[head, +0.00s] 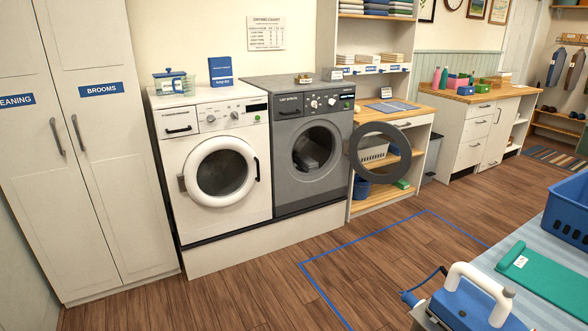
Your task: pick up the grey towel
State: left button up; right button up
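The dark grey dryer (297,190) stands right of the white washing machine (213,205), and its round door (356,155) is swung open to the right. A grey, cloth-like bundle (306,158) lies low inside the dryer's drum; it may be the grey towel, but it is small and shaded. A blue-grey cloth or mat (391,106) lies flat on the wooden counter further right. Neither of my grippers is in view.
Free wood floor (250,292) lies before the machines, with a blue taped outline (325,291). An ironing board (484,262) at bottom right holds a blue appliance with a white handle (480,305), a green mat (547,272) and a blue basket (570,212).

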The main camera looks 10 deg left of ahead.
aim_at(307, 164)
jog(key=u, duration=0.45)
jog(key=i, duration=1.2)
jog(key=i+j, duration=0.1)
jog(key=i, duration=1.15)
jog(key=l+z, duration=0.05)
